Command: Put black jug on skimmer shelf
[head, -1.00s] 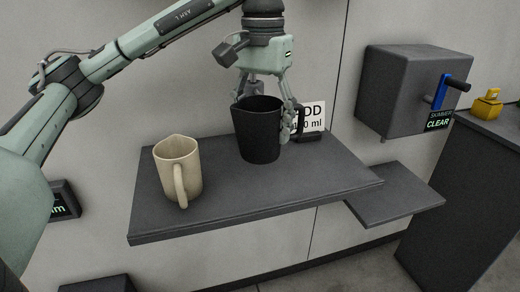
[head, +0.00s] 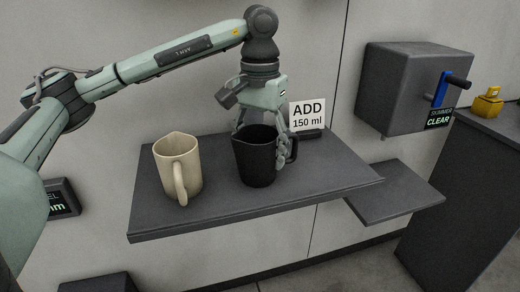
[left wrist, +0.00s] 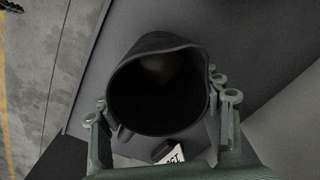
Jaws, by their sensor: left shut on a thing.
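The black jug (head: 255,160) is over the middle of the dark shelf (head: 200,217), upright, with its handle to the right. My left gripper (head: 265,138) comes from above and is shut on the jug, fingers at both sides. I cannot tell if the jug's base touches the shelf. In the left wrist view the jug's open mouth (left wrist: 160,95) fills the middle between the fingers, its inside dark. The skimmer shelf (head: 395,193) is a lower grey plate at the right, bare, below the skimmer box (head: 412,88). My right gripper is not in view.
A cream jug (head: 177,165) stands left of the black jug on the same shelf. An "ADD 150 ml" sign (head: 307,115) stands behind on the right. A yellow object (head: 487,103) sits on the dark counter at the right.

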